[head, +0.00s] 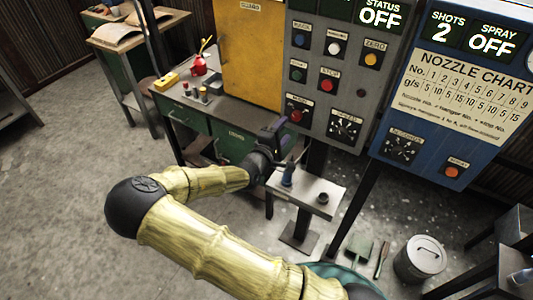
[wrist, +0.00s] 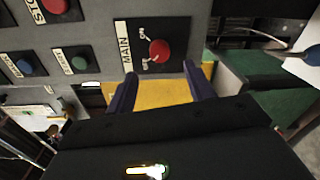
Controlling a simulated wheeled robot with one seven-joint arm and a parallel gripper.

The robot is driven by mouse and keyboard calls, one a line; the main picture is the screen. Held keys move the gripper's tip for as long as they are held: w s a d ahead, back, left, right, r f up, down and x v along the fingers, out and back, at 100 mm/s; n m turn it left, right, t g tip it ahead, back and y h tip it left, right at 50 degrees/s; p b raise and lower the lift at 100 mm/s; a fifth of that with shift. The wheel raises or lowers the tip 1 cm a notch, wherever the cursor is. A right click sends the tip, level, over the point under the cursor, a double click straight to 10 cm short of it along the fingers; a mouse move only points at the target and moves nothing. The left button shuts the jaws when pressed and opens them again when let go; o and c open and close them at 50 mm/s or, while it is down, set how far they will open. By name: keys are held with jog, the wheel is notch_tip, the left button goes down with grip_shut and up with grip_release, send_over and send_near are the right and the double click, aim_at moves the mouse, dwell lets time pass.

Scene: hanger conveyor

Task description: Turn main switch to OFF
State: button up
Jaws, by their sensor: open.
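The main switch is a red knob on a black plate on the grey control panel. It shows in the wrist view (wrist: 159,50) beside a MAIN label, with small ON and OFF marks to the left of the knob. In the head view the main switch (head: 295,114) is at the panel's lower left. I cannot tell clearly which mark the knob points at. My gripper (head: 282,125) is just below and in front of the switch. In the wrist view its two dark purple fingers (wrist: 160,72) are apart and empty, with the knob beyond their tips.
Other buttons (head: 327,85) and a speed dial (head: 345,126) share the panel. A small stand (head: 320,187) with a bottle is below the gripper. A yellow cabinet door (head: 247,50) is left of the panel. A blue nozzle panel (head: 420,150) is right.

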jog(key=b+v, duration=0.1)
jog(key=v, duration=0.9)
jog(key=shift+s+a, duration=0.15)
jog(key=shift+s, duration=0.1)
jog(key=shift+f, duration=0.1)
jog(key=s+d+f+m+g+y, duration=0.4)
jog(key=d+f+m+g+y, duration=0.3)
jog(key=f, duration=0.3)
jog(key=s+d+r+m+g+y, duration=0.3)
jog(key=s+r+m, duration=0.3)
jog(key=s+r, duration=0.5)
jog(key=shift+s+r+g, duration=0.35)
jog(key=shift+r+g, duration=0.35)
